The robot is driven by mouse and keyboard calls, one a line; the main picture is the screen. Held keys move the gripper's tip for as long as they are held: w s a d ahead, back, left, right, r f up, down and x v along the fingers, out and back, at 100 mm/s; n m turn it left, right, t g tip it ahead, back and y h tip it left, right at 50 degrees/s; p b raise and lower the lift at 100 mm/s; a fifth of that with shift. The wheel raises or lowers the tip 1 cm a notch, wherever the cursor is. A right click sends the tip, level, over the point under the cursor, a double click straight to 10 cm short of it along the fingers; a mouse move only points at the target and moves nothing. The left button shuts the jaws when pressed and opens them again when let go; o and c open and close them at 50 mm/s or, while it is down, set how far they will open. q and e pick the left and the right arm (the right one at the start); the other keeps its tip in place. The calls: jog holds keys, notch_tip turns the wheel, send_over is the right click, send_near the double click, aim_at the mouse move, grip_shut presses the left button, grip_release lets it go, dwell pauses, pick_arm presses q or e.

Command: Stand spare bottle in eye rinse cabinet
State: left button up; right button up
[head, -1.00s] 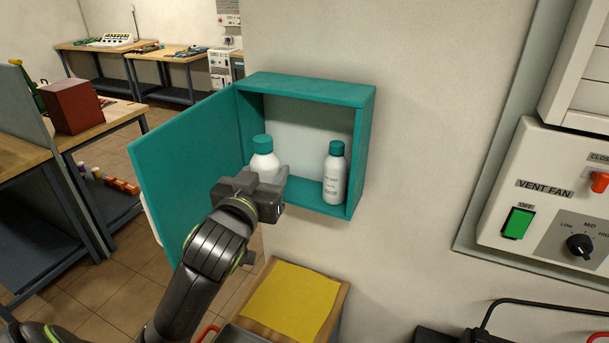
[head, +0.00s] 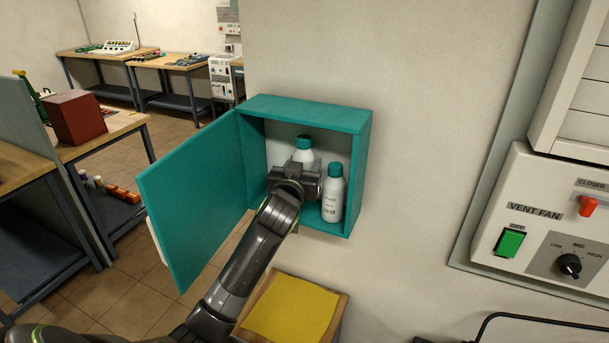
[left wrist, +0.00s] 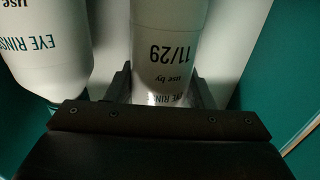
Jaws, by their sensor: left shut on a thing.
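The teal eye rinse cabinet (head: 310,107) hangs on the wall with its door (head: 195,195) swung open to the left. My left gripper (head: 302,172) reaches into it, shut on a white bottle with a teal cap (head: 303,150). In the left wrist view this bottle (left wrist: 168,60) is between the fingers and reads "use by 11/29". A second white teal-capped bottle (head: 333,195) stands in the cabinet at right; it also shows in the left wrist view (left wrist: 45,45), apart from the gripper. The held bottle's base is hidden, so I cannot tell whether it touches the cabinet floor. My right gripper is not in view.
A small table with a yellow mat (head: 290,310) stands below the cabinet. A vent fan panel (head: 555,220) is on the wall at right. A bench with a dark red box (head: 78,118) stands at left behind the open door.

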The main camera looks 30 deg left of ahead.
pick_arm(q)
notch_tip(320, 180, down, 4)
jog(key=shift+s+r+p, duration=0.15)
jog(key=shift+r+p, duration=0.1)
jog(key=shift+p, duration=0.4)
jog(key=shift+f+p, duration=0.15)
jog(key=shift+p, duration=0.15)
jog(key=shift+w+f, duration=0.25)
jog(key=shift+f, duration=0.05)
jog(key=shift+f, duration=0.15)
jog(key=o, duration=0.9)
jog(key=shift+s, duration=0.1)
